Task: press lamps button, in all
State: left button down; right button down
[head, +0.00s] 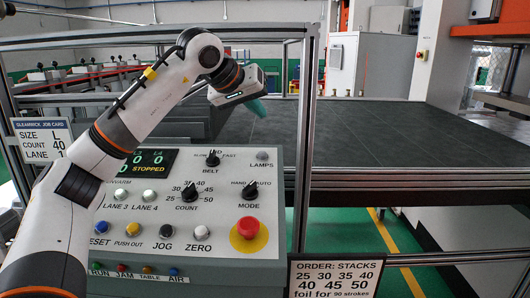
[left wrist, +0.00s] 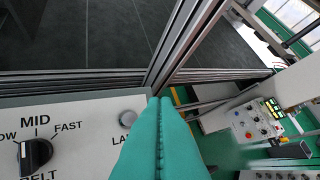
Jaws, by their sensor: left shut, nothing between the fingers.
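The lamps button (head: 262,156) is a small grey round button at the top right of the control panel, above the label LAMPS. In the left wrist view the lamps button (left wrist: 127,118) shows just left of my teal fingers, which cover part of its label. My left gripper (head: 257,106) is shut and empty, above the panel's top edge and apart from the button in the head view. It also shows in the left wrist view (left wrist: 160,105). My right gripper is not in view.
The belt knob (head: 212,158) stands left of the button, the mode knob (head: 249,190) below it. A red emergency button (head: 247,228) on yellow sits at the lower right. A metal frame post (head: 304,150) rises right of the panel. A dark table (head: 370,135) lies behind.

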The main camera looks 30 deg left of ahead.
pick_arm(q)
jog(key=b, duration=0.6)
send_near(265, 151)
jog(key=w, duration=0.1)
jog(key=w+f, duration=0.1)
jog(key=w, duration=0.1)
jog(key=w+d+f, duration=0.1)
jog(key=shift+w, duration=0.15)
jog(key=shift+w+a+f, duration=0.1)
jog(key=shift+w+f, duration=0.05)
jog(key=shift+f, duration=0.25)
jog(key=shift+f, duration=0.15)
dwell(1.2)
jog(key=shift+w+f, duration=0.1)
jog(key=shift+f, duration=0.15)
jog(key=shift+w+a+f, duration=0.1)
jog(key=shift+f, duration=0.4)
dwell(0.9)
jog(key=shift+r+p, duration=0.65)
jog(key=shift+r, duration=0.25)
